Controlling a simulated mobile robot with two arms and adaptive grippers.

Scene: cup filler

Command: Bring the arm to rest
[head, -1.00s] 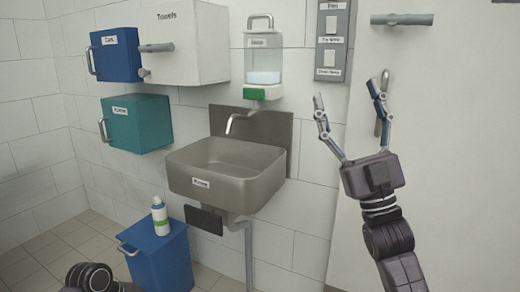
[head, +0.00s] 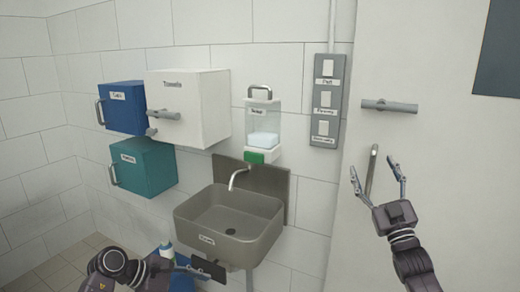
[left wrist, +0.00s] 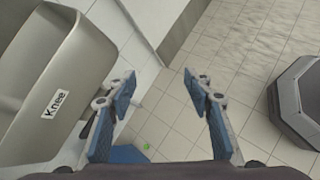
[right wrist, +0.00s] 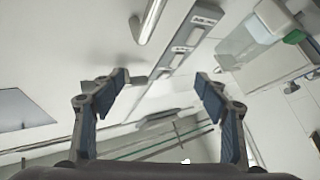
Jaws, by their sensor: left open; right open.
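My right gripper (head: 376,184) is open and empty at the right of the head view, in front of the pale wall panel and near a vertical grey handle (head: 372,168). In the right wrist view its fingers (right wrist: 160,88) are spread with nothing between them. My left arm comes in at the bottom left of the head view, in front of the blue bin. Its gripper shows in the left wrist view (left wrist: 160,85), open and empty above the tiled floor, with the sink (left wrist: 50,70) to its left.
The sink (head: 200,212) is on the wall below the soap dispenser (head: 262,130). A white towels box (head: 195,100), a blue box (head: 125,108) and a teal box (head: 150,165) hang at the left. A switch panel (head: 326,100) and a horizontal handle (head: 390,106) are at the right.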

